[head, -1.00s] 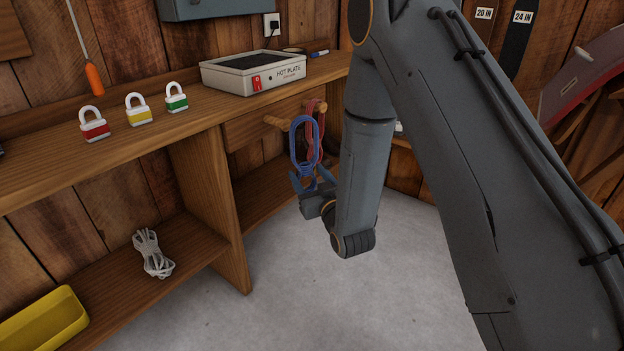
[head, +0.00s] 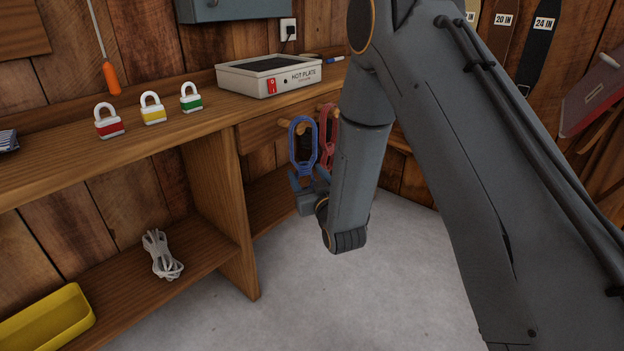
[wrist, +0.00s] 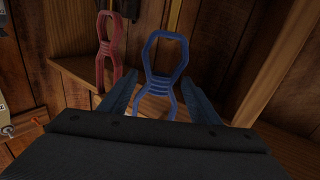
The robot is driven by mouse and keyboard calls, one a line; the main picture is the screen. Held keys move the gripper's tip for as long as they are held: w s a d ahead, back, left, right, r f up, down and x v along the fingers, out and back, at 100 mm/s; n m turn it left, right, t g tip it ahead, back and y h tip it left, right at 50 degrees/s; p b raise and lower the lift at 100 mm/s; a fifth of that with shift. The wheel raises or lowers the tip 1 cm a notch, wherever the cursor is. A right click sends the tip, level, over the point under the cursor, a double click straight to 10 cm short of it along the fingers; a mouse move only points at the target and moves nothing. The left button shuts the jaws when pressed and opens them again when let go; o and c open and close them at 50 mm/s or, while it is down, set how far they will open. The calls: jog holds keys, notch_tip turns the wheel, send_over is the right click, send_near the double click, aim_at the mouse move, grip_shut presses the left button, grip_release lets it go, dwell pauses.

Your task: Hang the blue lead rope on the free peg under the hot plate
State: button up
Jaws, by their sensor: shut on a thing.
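The blue lead rope (head: 291,141) is a bundle with an open upper loop. My gripper (head: 308,184) is shut on its lower part and holds it upright; the rope also shows between the fingers in the wrist view (wrist: 148,62). The loop is at the free peg (head: 283,122), the left one under the hot plate (head: 268,76). I cannot tell whether the peg passes through the loop or lies behind it. A red rope (head: 323,141) hangs from the other peg, just right of the blue rope; it also shows in the wrist view (wrist: 107,50).
Three padlocks, red (head: 108,128), yellow (head: 152,115) and green (head: 191,102), stand on the bench top left of the hot plate. A white rope bundle (head: 160,256) and a yellow bin (head: 45,322) are on the lower shelf. The floor in front is clear.

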aim_at(299, 177)
jog(key=shift+w+a+b, duration=0.5)
jog(key=shift+w+a, duration=0.4)
jog(key=shift+a, duration=0.25)
jog(key=shift+w+a+f, duration=0.3)
jog(key=shift+a+f, duration=0.2)
jog(key=shift+f, duration=0.05)
jog(key=o, duration=1.5)
jog(key=shift+c, duration=0.2)
jog(key=shift+d, duration=0.1)
